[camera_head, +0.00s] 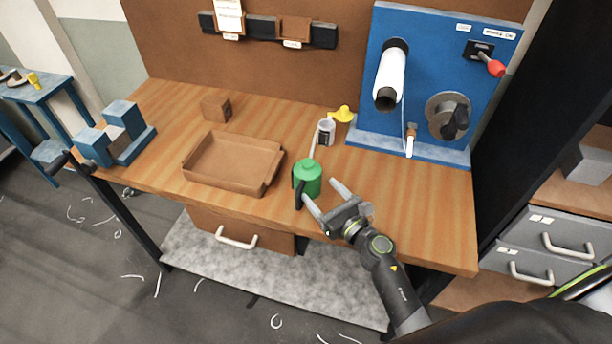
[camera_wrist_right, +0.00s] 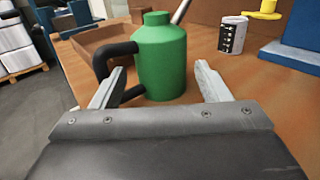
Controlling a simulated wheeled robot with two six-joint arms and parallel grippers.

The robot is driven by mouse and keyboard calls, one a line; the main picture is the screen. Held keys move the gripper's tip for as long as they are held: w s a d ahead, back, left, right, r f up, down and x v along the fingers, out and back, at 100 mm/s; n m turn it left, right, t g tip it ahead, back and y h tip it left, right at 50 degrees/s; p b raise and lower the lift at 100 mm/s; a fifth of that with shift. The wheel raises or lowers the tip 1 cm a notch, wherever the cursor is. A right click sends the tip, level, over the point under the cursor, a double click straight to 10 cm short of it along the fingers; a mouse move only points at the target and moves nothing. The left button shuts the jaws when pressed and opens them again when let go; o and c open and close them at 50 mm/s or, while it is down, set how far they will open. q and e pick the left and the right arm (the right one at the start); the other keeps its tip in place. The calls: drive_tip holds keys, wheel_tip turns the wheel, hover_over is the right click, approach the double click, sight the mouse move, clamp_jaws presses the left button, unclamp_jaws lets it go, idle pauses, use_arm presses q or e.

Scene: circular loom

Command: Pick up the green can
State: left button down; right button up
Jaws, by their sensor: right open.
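The green can (camera_head: 308,178) stands upright on the wooden table near its front edge, right of the brown tray. It has a black handle (camera_wrist_right: 112,60) and a pale spout pointing up and away. My right gripper (camera_head: 320,199) is open at the near side of the can. In the right wrist view the can (camera_wrist_right: 161,62) stands between and just beyond the two fingers of the gripper (camera_wrist_right: 160,88), with the left finger close to the handle. I cannot tell whether the finger touches it. My left gripper is not in view.
The brown tray (camera_head: 233,183) lies left of the can. A patterned cup (camera_head: 326,138) and a yellow object (camera_head: 343,114) stand behind it. A blue panel (camera_head: 424,70) with a white roll and cranks rises at the back right. A blue vise-like block (camera_head: 126,130) is at left.

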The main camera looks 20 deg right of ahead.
sight(308, 177)
drive_tip(key=shift+w+a, duration=0.1)
drive_tip(key=shift+w, duration=0.4)
drive_tip(key=shift+w+a, duration=0.1)
drive_tip(key=shift+w, duration=0.15)
drive_tip(key=x, duration=0.5)
drive_tip(key=shift+w+a, duration=0.1)
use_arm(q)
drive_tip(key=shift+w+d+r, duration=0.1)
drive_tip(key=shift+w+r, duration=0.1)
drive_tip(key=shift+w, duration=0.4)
use_arm(e)
drive_tip(key=shift+r, duration=0.1)
drive_tip(key=c, duration=0.8)
